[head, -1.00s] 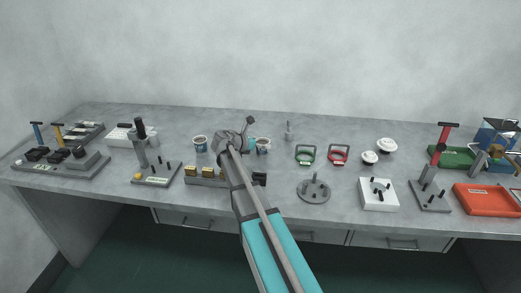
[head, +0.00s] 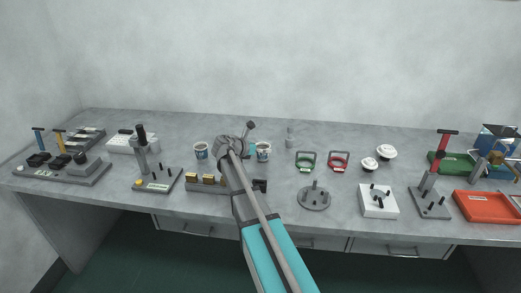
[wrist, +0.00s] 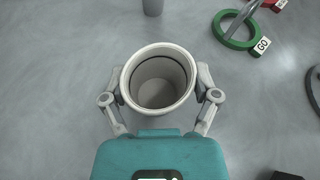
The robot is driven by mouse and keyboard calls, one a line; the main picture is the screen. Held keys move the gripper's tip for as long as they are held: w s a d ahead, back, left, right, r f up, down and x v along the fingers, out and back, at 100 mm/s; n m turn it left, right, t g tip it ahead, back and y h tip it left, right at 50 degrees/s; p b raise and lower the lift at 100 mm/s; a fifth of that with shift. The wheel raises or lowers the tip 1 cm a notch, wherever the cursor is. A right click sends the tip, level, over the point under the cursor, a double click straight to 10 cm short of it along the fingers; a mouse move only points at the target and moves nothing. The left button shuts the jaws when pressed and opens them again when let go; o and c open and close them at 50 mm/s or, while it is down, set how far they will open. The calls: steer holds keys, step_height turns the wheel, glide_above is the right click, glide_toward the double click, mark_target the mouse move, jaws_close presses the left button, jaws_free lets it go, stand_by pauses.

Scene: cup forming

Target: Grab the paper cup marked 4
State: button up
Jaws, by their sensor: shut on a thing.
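A white paper cup (wrist: 160,88) stands upright between the two fingers of my gripper (wrist: 161,80) in the wrist view. The fingers press on its sides, and I look down into its empty inside. A second similar cup (head: 201,150) stands on the bench left of my arm. The numbers on both cups are too small to read. I cannot tell whether the held cup still touches the bench.
A green ring tool (head: 306,162) marked GO and a red one (head: 339,162) lie to the right. A small grey cylinder (head: 289,136) stands behind the held cup. A block with yellow parts (head: 208,181) is in front, near my arm.

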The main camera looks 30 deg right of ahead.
steer(key=shift+r+p, duration=0.65)
steer(key=shift+r, duration=0.2)
steer(key=s+a+r+p, duration=0.3)
steer(key=s+r+p, duration=0.7)
steer(key=s, duration=0.3)
steer(key=shift+s+r, duration=0.3)
steer(key=shift+s, duration=0.05)
